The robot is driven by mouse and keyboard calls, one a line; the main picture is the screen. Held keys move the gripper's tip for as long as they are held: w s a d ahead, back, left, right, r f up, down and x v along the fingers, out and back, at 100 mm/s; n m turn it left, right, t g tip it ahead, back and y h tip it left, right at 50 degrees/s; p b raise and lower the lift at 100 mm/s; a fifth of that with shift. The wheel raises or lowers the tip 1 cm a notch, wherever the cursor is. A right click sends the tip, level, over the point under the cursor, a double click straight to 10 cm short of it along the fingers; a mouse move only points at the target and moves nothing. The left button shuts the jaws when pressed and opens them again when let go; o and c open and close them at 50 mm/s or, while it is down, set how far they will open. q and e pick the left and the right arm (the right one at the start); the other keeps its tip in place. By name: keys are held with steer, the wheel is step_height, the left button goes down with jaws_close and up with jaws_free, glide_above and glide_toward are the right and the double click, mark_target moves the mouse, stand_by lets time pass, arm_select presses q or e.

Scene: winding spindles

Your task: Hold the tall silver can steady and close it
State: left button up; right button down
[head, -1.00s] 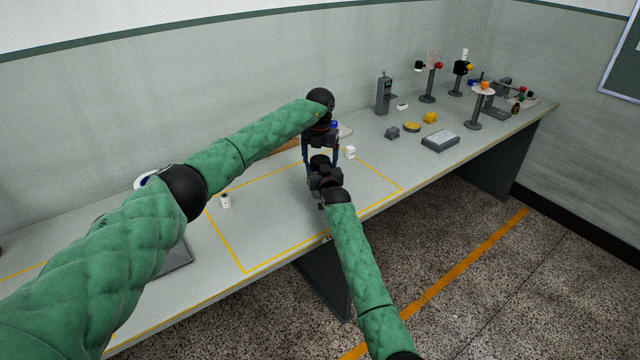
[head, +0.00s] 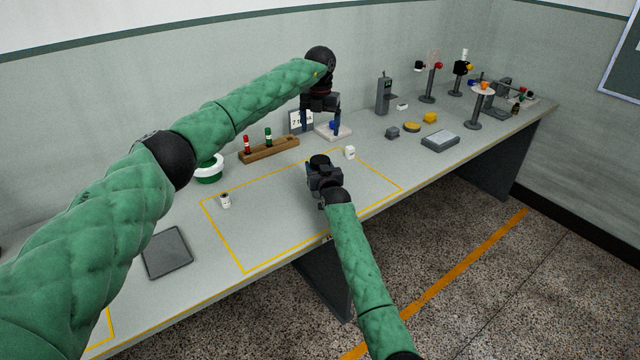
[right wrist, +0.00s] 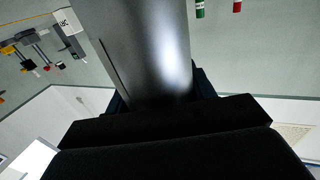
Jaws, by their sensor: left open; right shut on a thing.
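The tall silver can (right wrist: 150,45) shows close up in the right wrist view, between the jaws of my right gripper (right wrist: 160,98). Its ends are not clear there. In the head view my right gripper (head: 319,165) hides the can. My left gripper (head: 321,128) is open, fingers pointing down, over a pale pad (head: 340,132) at the back of the bench.
A small white box (head: 350,152) stands right of my right gripper. A white cylinder (head: 225,201) stands at the left of the yellow-lined area. A wooden rack (head: 268,151) holds red and green bottles. A dark tray (head: 167,253) lies at left. The middle of the lined area is clear.

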steer(key=shift+c, duration=2.2)
jaws_free()
steer(key=shift+s+d+f, duration=0.1)
steer(key=shift+s+f, duration=0.05)
steer(key=shift+s, duration=0.2)
steer(key=b+v, duration=0.2)
steer(key=v, duration=0.5)
